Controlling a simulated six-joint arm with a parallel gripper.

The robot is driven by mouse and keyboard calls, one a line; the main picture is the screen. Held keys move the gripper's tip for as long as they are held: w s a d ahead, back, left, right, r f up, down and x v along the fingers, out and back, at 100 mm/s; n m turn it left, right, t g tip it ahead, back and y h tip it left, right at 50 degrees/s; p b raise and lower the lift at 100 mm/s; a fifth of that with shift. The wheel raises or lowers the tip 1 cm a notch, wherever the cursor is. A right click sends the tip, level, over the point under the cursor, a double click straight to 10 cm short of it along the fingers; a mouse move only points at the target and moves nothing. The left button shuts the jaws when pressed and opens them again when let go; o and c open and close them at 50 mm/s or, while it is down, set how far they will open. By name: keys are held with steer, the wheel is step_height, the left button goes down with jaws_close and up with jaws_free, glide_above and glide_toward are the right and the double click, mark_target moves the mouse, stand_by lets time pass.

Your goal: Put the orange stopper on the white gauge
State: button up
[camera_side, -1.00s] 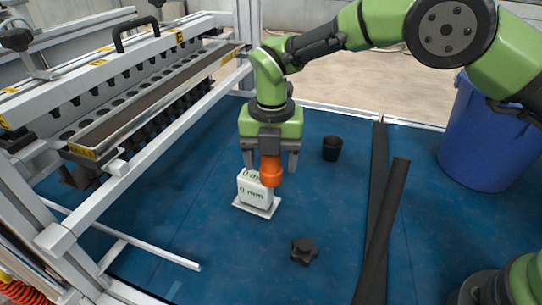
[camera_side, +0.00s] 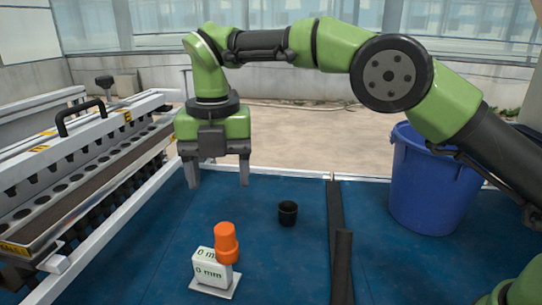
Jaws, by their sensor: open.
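The orange stopper (camera_side: 227,243) stands nearly upright at the upper right corner of the white gauge (camera_side: 208,268). It overlaps the gauge's top and juts past its right side; I cannot tell exactly how it is seated. The gauge is a white block marked "0 mm" on a pale base plate, on the blue floor at the bottom centre. My gripper (camera_side: 218,180) is open and empty, with its two fingers pointing down. In the picture it is above the stopper and clearly apart from it.
A black cup (camera_side: 288,214) stands right of the gauge. A dark bar (camera_side: 336,220) runs along the floor further right, with a blue bin (camera_side: 432,185) beyond it. The tray seeder frame (camera_side: 90,190) fills the left. Blue floor (camera_side: 160,225) is clear between.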

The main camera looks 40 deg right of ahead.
steer(key=s+d+r+m+t+y, duration=0.25)
steer(key=s+d+r+m, duration=0.8)
steer(key=m, duration=0.55)
steer(key=s+d+f+m+t, duration=0.2)
steer(key=s+d+m+t, duration=0.2)
steer(key=s+m, duration=0.9)
steer(key=d+m, duration=0.2)
steer(key=m, duration=0.3)
steer(key=shift+d+t, duration=0.2)
steer(key=shift+t, duration=0.15)
